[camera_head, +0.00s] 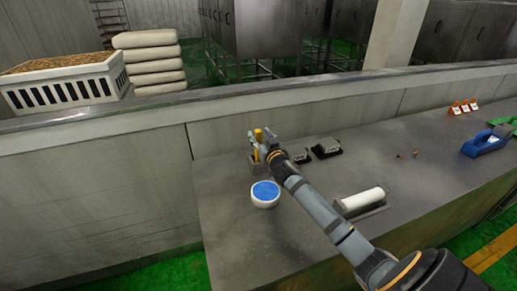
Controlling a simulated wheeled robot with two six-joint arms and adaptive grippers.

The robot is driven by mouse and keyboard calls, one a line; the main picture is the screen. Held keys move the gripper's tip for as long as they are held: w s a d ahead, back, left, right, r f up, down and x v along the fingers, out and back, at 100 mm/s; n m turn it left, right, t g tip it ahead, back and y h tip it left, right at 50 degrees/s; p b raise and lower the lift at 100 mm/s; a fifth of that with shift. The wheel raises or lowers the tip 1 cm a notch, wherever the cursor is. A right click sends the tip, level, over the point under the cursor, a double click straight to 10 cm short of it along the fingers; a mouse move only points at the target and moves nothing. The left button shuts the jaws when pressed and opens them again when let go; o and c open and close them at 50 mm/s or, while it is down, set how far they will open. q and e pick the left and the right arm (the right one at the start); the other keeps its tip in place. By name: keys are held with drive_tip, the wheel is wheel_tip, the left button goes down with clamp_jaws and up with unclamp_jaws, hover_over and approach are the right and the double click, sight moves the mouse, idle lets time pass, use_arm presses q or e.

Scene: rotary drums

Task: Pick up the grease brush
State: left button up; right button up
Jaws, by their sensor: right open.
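Two upright yellow pieces (258,135) stand by a small grey holder (256,166) near the back wall of the counter. They may be the handle of the grease brush, but they are too small to tell. My right gripper (258,146) is open, right at the yellow pieces. Its fingers and wrist hide part of them and of the holder. I cannot tell whether the fingers touch them. My left gripper is not in view.
A white bowl with blue contents (265,194) stands just in front of the holder. Dark box-like items (326,147) sit behind my arm. A white roller (362,201) lies on a grey base to the right. A blue dispenser (486,144) stands far right. The counter's front left is clear.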

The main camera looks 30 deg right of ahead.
drive_tip(key=x, duration=0.2)
drive_tip(key=shift+w+f, duration=0.15)
drive_tip(key=shift+w, duration=0.2)
drive_tip(key=shift+s, duration=0.15)
clamp_jaws()
